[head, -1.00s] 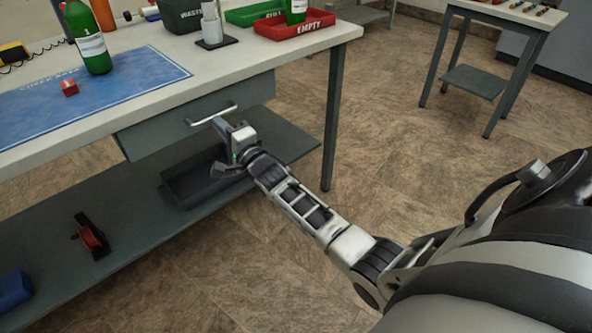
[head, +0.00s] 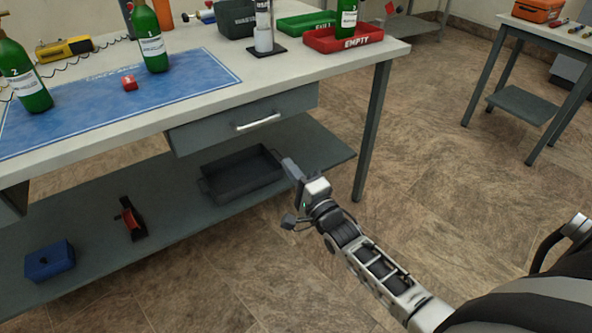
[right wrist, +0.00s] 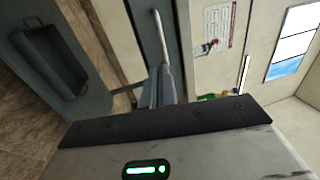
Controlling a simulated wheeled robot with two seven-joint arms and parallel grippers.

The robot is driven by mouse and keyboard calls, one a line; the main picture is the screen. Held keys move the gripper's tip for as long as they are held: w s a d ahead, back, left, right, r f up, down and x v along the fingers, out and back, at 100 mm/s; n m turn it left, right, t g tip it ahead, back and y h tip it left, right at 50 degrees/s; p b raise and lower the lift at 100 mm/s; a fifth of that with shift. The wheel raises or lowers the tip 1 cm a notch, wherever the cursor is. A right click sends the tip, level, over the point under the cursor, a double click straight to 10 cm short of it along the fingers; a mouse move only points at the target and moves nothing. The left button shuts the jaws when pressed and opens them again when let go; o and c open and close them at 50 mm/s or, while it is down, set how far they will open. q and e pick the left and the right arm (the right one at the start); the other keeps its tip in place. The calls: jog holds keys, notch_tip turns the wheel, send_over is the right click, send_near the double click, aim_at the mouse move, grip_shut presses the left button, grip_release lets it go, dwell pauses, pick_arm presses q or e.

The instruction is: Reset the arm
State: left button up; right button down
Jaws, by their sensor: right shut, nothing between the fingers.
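My right gripper (head: 287,168) is shut and empty, in front of the workbench, below and to the right of the grey drawer's handle (head: 258,121). The drawer (head: 215,130) appears closed under the bench top. In the right wrist view the gripper's fingers (right wrist: 160,85) are together, and the light drawer handle (right wrist: 161,40) shows beyond them. My right arm reaches in from the lower right in the head view. My left gripper does not show.
The bench top (head: 290,80) carries green bottles (head: 150,40), a blue mat (head: 190,85), a red EMPTY tray (head: 343,42) and a dark WASTE bin (head: 235,18). The lower shelf holds a dark tray (head: 240,180) and a blue box (head: 49,262). A side table (head: 550,38) stands right; floor between is clear.

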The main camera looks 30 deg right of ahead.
pick_arm(q)
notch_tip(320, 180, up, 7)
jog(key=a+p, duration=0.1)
jog(key=p, duration=1)
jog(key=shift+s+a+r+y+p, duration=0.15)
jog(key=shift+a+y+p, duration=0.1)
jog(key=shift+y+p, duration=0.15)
pick_arm(e)
jog(key=s+a+r+n+g+y, duration=0.1)
jog(key=s+a+n+g, duration=0.3)
jog(key=s+n, duration=0.5)
jog(key=s+a+r+n+g+y, duration=0.1)
jog(key=s+a+r+n+g, duration=0.2)
jog(key=s+a+n, duration=0.6)
jog(key=s+n+g, duration=0.1)
jog(key=s+g, duration=0.1)
jog(key=s, duration=0.2)
jog(key=shift+s+r+y, duration=0.2)
jog(key=shift+r+y, duration=0.1)
jog(key=shift+r, duration=0.05)
